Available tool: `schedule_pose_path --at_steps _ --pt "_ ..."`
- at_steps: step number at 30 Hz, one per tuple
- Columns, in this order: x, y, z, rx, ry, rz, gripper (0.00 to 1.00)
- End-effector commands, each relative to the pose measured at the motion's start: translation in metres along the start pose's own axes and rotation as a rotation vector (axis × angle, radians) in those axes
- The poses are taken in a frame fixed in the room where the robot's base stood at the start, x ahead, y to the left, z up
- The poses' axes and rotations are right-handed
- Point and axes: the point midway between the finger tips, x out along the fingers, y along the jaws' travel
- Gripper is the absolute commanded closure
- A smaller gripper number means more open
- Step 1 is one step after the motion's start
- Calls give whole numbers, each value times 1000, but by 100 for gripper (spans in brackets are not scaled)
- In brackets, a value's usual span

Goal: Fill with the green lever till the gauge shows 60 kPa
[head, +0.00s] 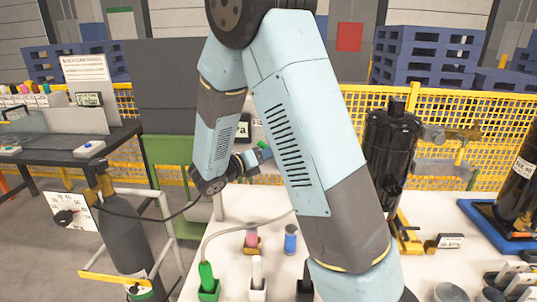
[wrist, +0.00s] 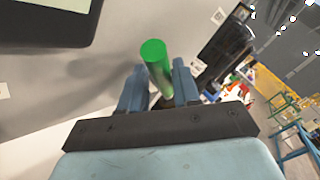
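The green lever (wrist: 156,66) shows in the wrist view as a round green bar. It stands between the two blue fingers of my gripper (wrist: 159,84), with its rounded end past the fingertips. The fingers sit close on both sides, but I cannot tell whether they press on it. In the head view my gripper (head: 252,159) is by the white panel behind the table, partly hidden by my arm. The gauge display (head: 243,130) is mostly covered by my arm; only the end of its text shows, so its reading cannot be read. A dark-framed screen (wrist: 45,22) is cut off in the wrist view.
A white table (head: 240,212) carries a green-handled tool (head: 207,278) with a hose, a blue canister (head: 290,239) and a pink-topped item (head: 251,237). A black tank (head: 388,150) stands right of my arm. A grey cylinder (head: 122,238) stands left. Yellow fencing (head: 480,118) runs behind.

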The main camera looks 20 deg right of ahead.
Motion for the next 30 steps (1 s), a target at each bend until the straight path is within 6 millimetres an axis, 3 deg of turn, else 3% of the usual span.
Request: schedule_pose_path --at_steps 13,22,30 --pt "9 0 0 0 0 0 71" --pt "9 0 0 1 0 1 100" --pt "8 0 0 1 -1 2 100"
